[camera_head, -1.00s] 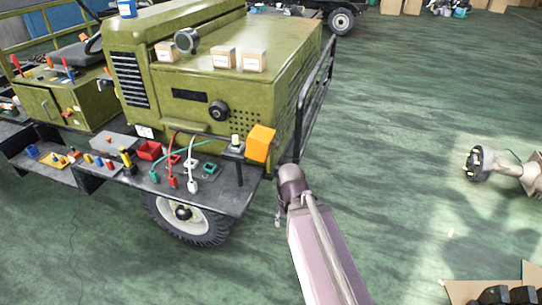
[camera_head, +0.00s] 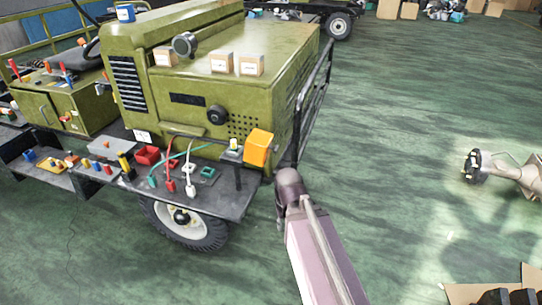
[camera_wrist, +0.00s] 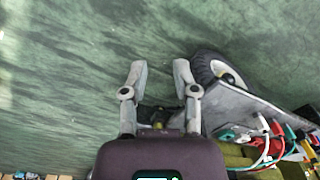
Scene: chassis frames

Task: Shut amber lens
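The amber lens (camera_head: 258,147) is an orange block at the right front corner of the green vehicle's shelf. It stands tilted beside a small white-topped fitting (camera_head: 234,147) on a post, apparently swung out from it. I cannot make out its hinge. My gripper (camera_wrist: 160,74) is open in the wrist view, with two grey fingers apart and nothing between them. It points at the green floor, with the vehicle's wheel just right of the fingers. In the head view my arm ends just right of and below the lens, and the fingers are mostly hidden. I cannot identify the lens in the wrist view.
The dark shelf (camera_head: 225,195) carries several plugs, cables and coloured blocks left of the lens. A black rail (camera_head: 313,100) runs along the vehicle's right side. A wheel (camera_head: 185,222) is under the shelf. The floor to the right is open, with a machine part (camera_head: 495,172) farther off.

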